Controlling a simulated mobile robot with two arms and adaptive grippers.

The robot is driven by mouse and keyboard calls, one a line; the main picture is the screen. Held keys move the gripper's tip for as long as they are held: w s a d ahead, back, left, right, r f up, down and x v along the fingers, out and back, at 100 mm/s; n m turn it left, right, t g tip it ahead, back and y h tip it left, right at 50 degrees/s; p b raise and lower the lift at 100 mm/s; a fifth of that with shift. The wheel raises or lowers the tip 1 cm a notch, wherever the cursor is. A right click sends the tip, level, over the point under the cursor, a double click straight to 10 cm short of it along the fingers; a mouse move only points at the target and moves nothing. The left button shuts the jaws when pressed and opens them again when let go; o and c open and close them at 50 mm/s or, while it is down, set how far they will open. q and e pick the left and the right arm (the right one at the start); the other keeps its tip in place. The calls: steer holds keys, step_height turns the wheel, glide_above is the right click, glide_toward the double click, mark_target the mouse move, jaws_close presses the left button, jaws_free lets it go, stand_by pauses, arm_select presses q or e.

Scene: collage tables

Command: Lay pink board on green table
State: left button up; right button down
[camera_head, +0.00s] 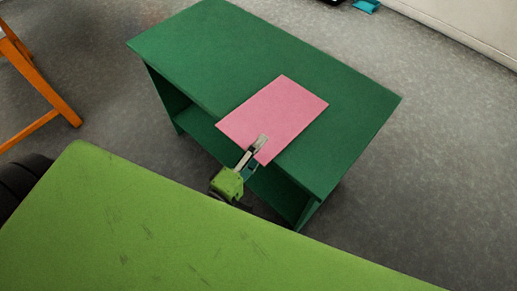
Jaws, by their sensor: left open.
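The pink board (275,112) is a flat rectangle over the front edge of the green table (205,55). Most of it overlaps the tabletop, and its near corner sticks out past the edge. It looks flat on the top, though I cannot tell whether it touches everywhere. My left gripper (261,142) is at the board's near edge, with a finger over its surface. The gripper is open. The underside of the board there is hidden. My right gripper is not in view.
The green table has an open shelf (205,128) below its top. An orange wooden frame (40,75) stands at the left. A pale wall or cabinet (465,25) is at the upper right. Grey floor (420,190) is clear right of the table.

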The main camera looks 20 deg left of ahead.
arm_select(q)
steer(key=shift+s+f, duration=0.1)
steer(key=shift+f, duration=0.15)
steer(key=shift+f+b, duration=0.7)
steer(key=shift+f, duration=0.25)
steer(key=shift+a+f+b, duration=0.15)
steer(key=shift+f+b, duration=0.35)
steer(key=a+p+v, duration=0.1)
steer(key=v, duration=0.7)
steer(key=shift+s+f, duration=0.2)
steer(key=shift+s, duration=0.05)
steer(key=shift+r, duration=0.1)
